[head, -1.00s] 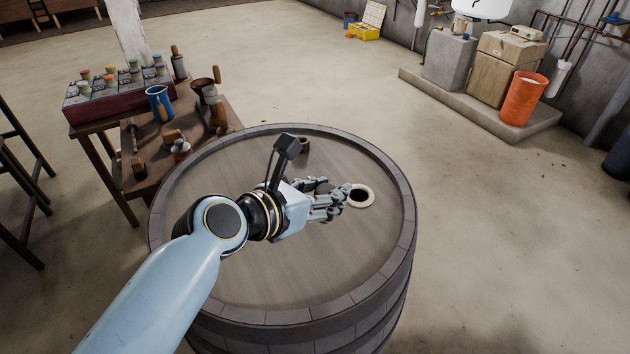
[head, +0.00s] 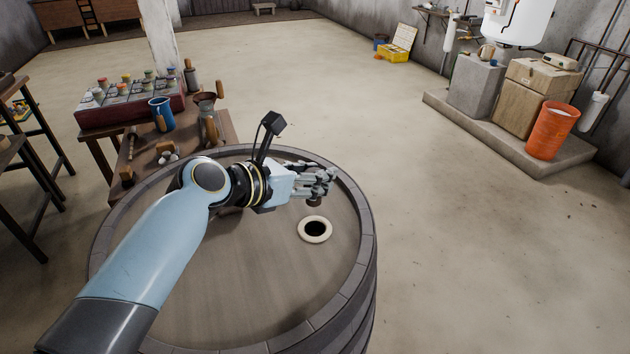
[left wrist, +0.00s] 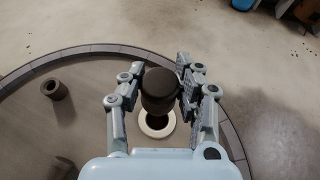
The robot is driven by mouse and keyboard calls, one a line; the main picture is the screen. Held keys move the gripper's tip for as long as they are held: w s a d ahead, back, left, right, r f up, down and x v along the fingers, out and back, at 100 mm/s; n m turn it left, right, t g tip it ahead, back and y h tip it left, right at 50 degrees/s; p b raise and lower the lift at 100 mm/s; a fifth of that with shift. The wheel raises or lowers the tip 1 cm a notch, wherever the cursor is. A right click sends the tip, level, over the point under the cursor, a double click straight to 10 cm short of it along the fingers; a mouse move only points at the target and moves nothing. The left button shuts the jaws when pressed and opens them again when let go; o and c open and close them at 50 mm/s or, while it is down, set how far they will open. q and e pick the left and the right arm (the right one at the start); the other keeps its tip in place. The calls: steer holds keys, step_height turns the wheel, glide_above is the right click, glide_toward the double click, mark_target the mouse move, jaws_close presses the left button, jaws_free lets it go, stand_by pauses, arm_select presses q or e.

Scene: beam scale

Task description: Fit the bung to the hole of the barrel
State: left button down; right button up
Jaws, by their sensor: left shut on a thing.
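The barrel (head: 190,290) stands upright in front of me, and its flat top fills the lower middle of the head view. The hole (head: 315,229) in its top has a pale ring and looks empty. My left gripper (head: 320,180) is shut on the dark bung (left wrist: 160,90), a short cylinder. In the head view the bung's lower end (head: 314,202) shows below the fingers, just beyond the hole and apart from it. In the left wrist view the bung covers part of the ringed hole (left wrist: 146,131). My right gripper is not in view.
A small dark cylinder (left wrist: 55,89) stands on the barrel top, left in the left wrist view. A side table (head: 130,178) with a blue jug (head: 161,112) and tools stands close at the left. An orange bucket (head: 552,131) stands far right. Floor to the right is clear.

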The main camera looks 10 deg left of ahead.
mark_target(308, 201)
arm_select(q)
steer(key=shift+w+d, duration=0.1)
steer(key=shift+d, duration=0.05)
steer(key=shift+r+p, duration=0.1)
steer(key=shift+p, duration=0.3)
steer(key=shift+f, duration=0.2)
step_height(308, 201, down, 5)
steer(key=b, duration=0.4)
steer(key=shift+f, duration=0.3)
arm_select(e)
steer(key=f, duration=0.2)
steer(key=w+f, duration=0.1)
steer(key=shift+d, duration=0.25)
arm_select(q)
steer(key=shift+p, duration=0.45)
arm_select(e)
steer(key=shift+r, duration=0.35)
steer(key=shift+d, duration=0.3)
